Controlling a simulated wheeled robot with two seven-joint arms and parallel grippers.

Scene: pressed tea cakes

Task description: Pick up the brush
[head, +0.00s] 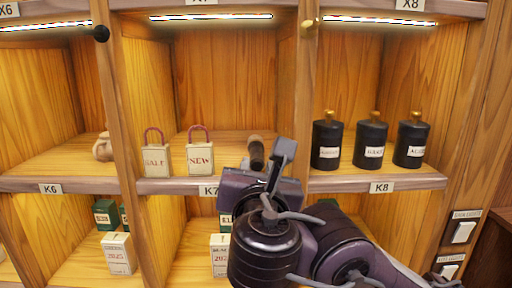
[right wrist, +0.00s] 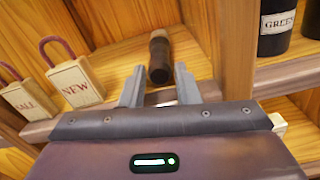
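The brush (head: 256,152) stands out as a dark brown, rounded cylinder on the K7 shelf; it also shows in the right wrist view (right wrist: 159,55), with its darker end towards me. Bristles cannot be made out. My right gripper (right wrist: 159,70) is open and empty, its two grey fingers on either side of the brush's near end, in line with it. Whether the fingers reach past that end is hard to tell. In the head view my right gripper (head: 272,160) is at the K7 shelf front and partly hides the brush. My left gripper is not in view.
Two tags marked SALE (head: 156,160) and NEW (head: 200,158) stand left of the brush. Wooden dividers (head: 304,90) bound the compartment. Black bottles (head: 327,142) stand in K8 to the right. Boxes (head: 118,252) stand on the shelf below.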

